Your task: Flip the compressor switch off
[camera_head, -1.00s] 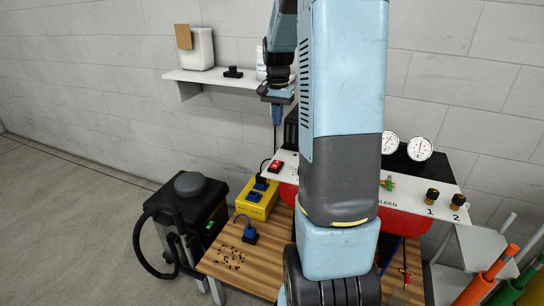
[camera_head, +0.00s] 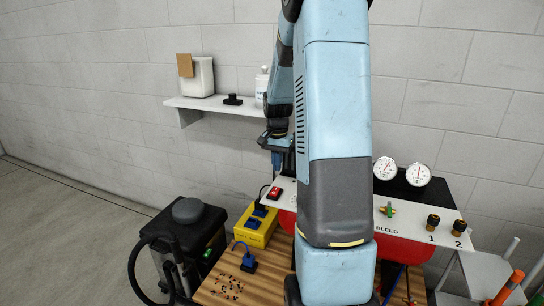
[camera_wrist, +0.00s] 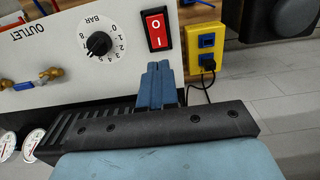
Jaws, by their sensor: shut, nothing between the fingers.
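The compressor switch is a red rocker (camera_wrist: 157,30) marked I and O, set in a black frame on the white panel (camera_wrist: 50,45). It also shows as a small red switch in the head view (camera_head: 275,193), at the panel's left end. I cannot tell which side of it is pressed in. In the head view my gripper (camera_head: 277,168) is just above the switch. I see no clear contact.
A round BAR knob (camera_wrist: 98,43) sits beside the switch. A yellow socket box (camera_head: 254,225) stands left of the panel on the wooden table (camera_head: 222,292). A wall shelf (camera_head: 215,106) with a bottle (camera_head: 261,85) is above. Gauges (camera_head: 419,174) are to the right.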

